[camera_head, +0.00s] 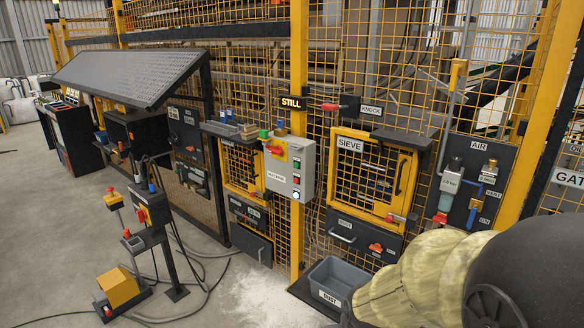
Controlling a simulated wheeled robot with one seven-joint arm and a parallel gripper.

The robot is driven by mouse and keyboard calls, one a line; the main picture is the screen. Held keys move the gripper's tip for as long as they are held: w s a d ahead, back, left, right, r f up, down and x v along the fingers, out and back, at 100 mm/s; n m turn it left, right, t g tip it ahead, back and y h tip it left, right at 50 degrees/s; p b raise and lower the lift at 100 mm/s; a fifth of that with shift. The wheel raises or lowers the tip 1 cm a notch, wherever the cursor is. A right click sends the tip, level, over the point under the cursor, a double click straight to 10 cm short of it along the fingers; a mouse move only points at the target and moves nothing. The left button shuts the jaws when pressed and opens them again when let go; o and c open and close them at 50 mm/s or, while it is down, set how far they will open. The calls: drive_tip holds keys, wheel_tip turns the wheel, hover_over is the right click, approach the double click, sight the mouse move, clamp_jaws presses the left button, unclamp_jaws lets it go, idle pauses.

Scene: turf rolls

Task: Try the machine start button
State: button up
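A grey machine control box (289,172) is mounted on the yellow post in the middle of the view. Its front carries a green button (296,165), a red button (296,180) and a pale, bright round button or lamp (296,195) in a column. A label plate is at its left, too small to read surely. A red rotary handle (275,150) on a yellow plate is at its upper left. A lit sign reading STILL (290,103) hangs above the box. No button can be told by its marking. My gripper is not in view.
A large dark rounded shape with a pale yellow rough part fills the lower right and hides the floor there. A grey bin labelled DUST (335,281) stands below the SIEVE door (371,178). A pedestal (148,225) and cables stand at left. Floor in front of the box is open.

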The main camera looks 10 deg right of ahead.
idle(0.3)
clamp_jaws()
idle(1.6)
